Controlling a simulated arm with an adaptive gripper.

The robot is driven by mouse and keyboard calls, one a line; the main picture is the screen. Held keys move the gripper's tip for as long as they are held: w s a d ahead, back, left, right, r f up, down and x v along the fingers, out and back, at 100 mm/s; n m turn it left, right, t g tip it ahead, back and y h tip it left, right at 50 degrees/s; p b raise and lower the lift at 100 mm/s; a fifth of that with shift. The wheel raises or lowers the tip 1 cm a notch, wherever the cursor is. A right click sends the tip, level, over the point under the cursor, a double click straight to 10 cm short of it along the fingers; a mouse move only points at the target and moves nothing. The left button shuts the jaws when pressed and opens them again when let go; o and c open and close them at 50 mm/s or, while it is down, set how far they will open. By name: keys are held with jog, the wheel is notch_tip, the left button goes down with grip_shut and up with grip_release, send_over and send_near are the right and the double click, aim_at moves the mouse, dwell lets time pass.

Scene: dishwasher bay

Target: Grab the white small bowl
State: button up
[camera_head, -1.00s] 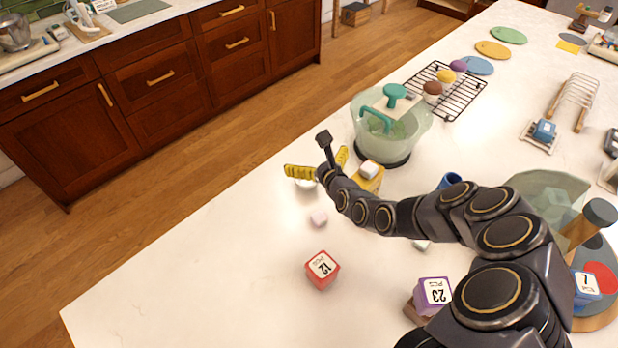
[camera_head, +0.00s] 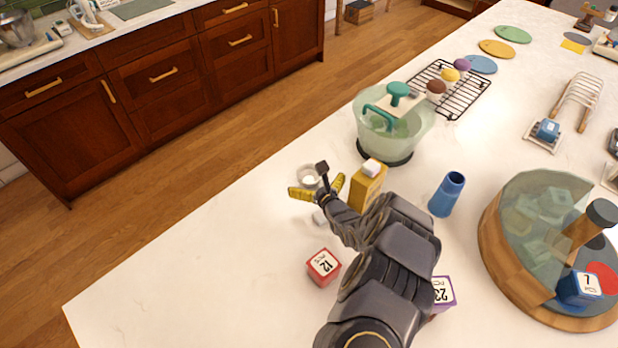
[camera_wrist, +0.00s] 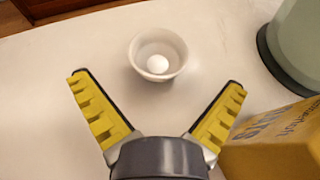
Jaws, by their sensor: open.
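The white small bowl (camera_wrist: 158,73) stands upright on the white counter in the wrist view, with a small white round thing (camera_wrist: 157,64) inside it. The bowl lies beyond my open fingers, roughly centred between them. In the head view the bowl (camera_head: 306,171) shows just behind my gripper (camera_head: 316,190), partly hidden by it. My gripper (camera_wrist: 158,107) has its two yellow ridged fingers spread wide, with nothing between them.
A yellow box (camera_wrist: 275,143) stands close to the right finger. The counter's left part is clear.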

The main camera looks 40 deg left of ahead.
aim_at(306, 169)
jog(key=shift+w+a+f, duration=0.25)
jog(key=shift+a+f, duration=0.05)
jog(key=shift+a, duration=0.05)
jog(key=shift+x, duration=2)
jog(key=shift+a+r, duration=0.1)
jog(key=c, duration=1.1)
